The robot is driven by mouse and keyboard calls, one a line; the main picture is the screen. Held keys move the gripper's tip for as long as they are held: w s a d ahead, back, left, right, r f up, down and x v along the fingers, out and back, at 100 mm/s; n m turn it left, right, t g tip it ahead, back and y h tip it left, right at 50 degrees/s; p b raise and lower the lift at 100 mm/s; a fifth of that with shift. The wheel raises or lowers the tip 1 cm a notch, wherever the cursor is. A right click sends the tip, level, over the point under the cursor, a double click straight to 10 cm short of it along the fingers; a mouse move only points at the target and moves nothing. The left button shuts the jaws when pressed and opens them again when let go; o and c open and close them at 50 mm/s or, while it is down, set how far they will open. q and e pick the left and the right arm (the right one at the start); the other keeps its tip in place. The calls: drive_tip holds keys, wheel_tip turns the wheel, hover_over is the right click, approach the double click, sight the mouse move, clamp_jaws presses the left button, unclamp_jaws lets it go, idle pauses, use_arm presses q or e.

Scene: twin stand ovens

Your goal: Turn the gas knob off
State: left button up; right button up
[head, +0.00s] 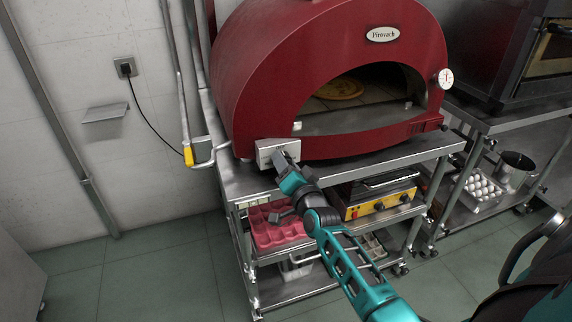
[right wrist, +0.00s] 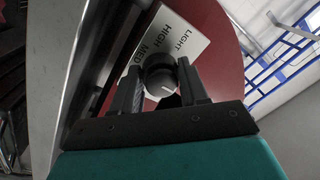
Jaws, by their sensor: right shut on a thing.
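The gas knob (right wrist: 160,82) is round and dark with a white pointer line. It sits on a pale control box (head: 278,150) at the front left of the red oven (head: 300,75). In the right wrist view the panel (right wrist: 177,38) reads LIGHT, HIGH and MED. My right gripper (right wrist: 160,85) is shut on the knob, one finger on each side. In the head view my right gripper (head: 287,165) reaches the box and hides the knob. Which setting the pointer marks I cannot tell. My left gripper is not in view.
A pizza (head: 339,89) lies inside the oven. The oven stands on a steel table (head: 240,182) with a red crate (head: 270,232) and a yellow-fronted appliance (head: 375,200) below. A yellow-handled pipe lever (head: 188,156) is left of the box. Floor is clear at left.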

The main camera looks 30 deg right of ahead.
drive_tip(key=o, duration=1.1)
drive_tip(key=shift+c, duration=0.2)
drive_tip(key=v, duration=1.3)
